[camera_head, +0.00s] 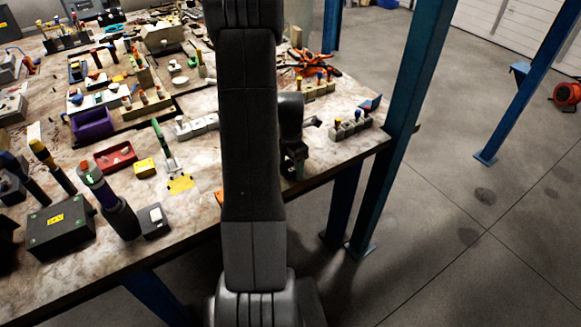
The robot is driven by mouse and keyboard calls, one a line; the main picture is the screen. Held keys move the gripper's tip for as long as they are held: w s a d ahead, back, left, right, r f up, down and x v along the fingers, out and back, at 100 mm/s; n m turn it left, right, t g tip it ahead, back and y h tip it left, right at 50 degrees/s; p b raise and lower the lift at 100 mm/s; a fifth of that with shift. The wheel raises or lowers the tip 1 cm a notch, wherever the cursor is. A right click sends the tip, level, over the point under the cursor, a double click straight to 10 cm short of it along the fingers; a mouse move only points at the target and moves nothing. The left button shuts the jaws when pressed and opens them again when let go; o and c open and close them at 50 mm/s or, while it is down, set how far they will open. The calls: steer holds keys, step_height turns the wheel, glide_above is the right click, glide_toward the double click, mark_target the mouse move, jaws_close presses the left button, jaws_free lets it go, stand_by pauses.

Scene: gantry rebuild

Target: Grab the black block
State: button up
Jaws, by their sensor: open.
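My dark arm runs up the middle of the view and covers part of the workbench (120,248). My gripper (292,170) hangs over the bench's right part, close to its front edge, partly hidden by my arm. It is open, and I see nothing held in it. A small black block (158,230) with a pale patch on top lies near the front edge, left of my arm. A larger black box (60,238) with a yellow label stands further left. I cannot tell which one is the task's block. Both are well apart from my gripper.
A dark cylindrical tool (118,218) stands between the two black things. A red tray (116,157), a purple bin (92,124) and a yellow block (145,168) lie behind. A grey holder with colored pegs (345,128) is right of my gripper. A blue post (408,110) rises beside the bench.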

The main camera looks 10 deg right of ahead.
jaws_close()
stand_by(0.3)
steer(key=shift+d, duration=0.1)
